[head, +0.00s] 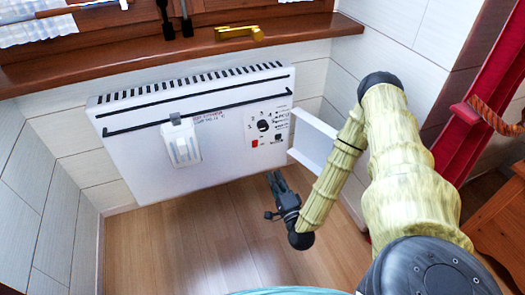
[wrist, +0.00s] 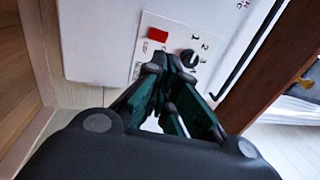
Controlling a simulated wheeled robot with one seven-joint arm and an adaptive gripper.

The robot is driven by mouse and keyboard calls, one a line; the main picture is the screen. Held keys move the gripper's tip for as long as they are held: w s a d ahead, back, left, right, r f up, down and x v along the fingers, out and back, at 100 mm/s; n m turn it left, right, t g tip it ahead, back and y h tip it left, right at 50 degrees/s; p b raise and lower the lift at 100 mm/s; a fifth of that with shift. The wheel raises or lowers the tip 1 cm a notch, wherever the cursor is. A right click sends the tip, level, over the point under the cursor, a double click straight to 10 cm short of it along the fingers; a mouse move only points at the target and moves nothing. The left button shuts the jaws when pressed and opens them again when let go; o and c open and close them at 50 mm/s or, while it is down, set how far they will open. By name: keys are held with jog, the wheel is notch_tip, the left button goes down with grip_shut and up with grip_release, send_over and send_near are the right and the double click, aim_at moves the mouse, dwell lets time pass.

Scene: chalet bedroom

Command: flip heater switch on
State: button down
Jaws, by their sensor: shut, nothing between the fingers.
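The white heater (head: 200,170) is mounted on the wall below the window sill. Its control panel, at the right end of its front, has a dark round dial (head: 264,125) with numbers and a small red switch (head: 283,143). The wrist view shows the red switch (wrist: 157,34) and the dial (wrist: 189,57) just beyond my fingertips. My gripper (head: 272,176) is shut and empty, below and in front of the panel in the head view. In the wrist view my fingertips (wrist: 168,66) cover the panel's lower part. I cannot tell if they touch it, or the switch's position.
A white flap (head: 314,141) sticks out at the heater's right end, close to my arm. A white holder (head: 181,144) hangs on the heater's front. The wooden sill (head: 150,57) runs above, with a brass object (head: 239,32) on it. The wooden floor (head: 190,235) below is clear.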

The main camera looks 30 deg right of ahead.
aim_at(258, 142)
jog(key=b+x, duration=0.5)
jog(key=x, duration=0.9)
jog(key=shift+w+a, duration=0.1)
